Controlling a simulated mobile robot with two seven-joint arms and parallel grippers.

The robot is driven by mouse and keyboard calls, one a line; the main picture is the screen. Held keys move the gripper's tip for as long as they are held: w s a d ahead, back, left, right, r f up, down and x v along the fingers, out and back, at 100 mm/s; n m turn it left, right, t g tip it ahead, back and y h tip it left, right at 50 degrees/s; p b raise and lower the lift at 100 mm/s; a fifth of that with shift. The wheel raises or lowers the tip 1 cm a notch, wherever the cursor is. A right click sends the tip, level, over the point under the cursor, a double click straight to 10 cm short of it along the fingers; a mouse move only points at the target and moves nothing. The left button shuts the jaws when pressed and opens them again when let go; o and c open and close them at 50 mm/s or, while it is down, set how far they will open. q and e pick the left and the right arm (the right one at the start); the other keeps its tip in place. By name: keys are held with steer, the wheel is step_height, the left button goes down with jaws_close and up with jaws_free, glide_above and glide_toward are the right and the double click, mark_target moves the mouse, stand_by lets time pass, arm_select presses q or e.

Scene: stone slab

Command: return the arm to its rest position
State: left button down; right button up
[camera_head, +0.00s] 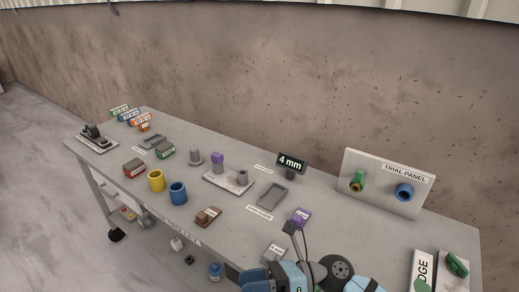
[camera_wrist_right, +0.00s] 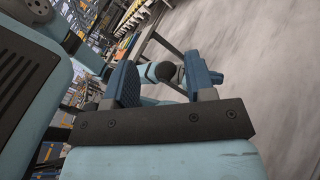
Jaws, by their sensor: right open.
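My right gripper shows in the wrist view (camera_wrist_right: 162,82). Its two blue fingers stand apart with nothing between them. In the head view, light blue and black parts of my arm (camera_head: 310,275) show at the bottom edge, over the near edge of the grey table (camera_head: 235,222). Behind the fingers in the wrist view are more light blue and dark robot parts, with pale floor beyond. My left gripper cannot be made out in either view.
A trial panel (camera_head: 385,182) with green and blue fittings stands at the table's back right. A 4 mm sign (camera_head: 290,163), a yellow cup (camera_head: 156,180), a blue cup (camera_head: 178,193) and a grey tray (camera_head: 272,195) stand on the table. A small purple-topped block (camera_head: 301,216) lies near my arm.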

steer(key=w+d+f+m+t+h+p, duration=0.1)
steer(key=w+d+f+m+t+h, duration=0.3)
steer(key=m+t, duration=0.8)
steer(key=w+d+r+m+t+h+p, duration=0.15)
steer(key=d+m+t, duration=0.5)
steer(key=m, duration=1.05)
steer(key=s+d+f+m+g+h+p, duration=0.1)
steer(key=s+d+f+m+h, duration=0.3)
steer(key=f+m, duration=0.4)
steer(key=s+d+f+m+g+h, duration=0.3)
steer(key=s+d+f+m+h, duration=0.2)
steer(key=s+f+m, duration=0.3)
step_height(320, 180, down, 2)
steer(key=shift+s+d+g+p, duration=0.25)
steer(key=shift+d+g+p, duration=0.15)
steer(key=shift+d, duration=0.35)
steer(key=shift+h, duration=0.25)
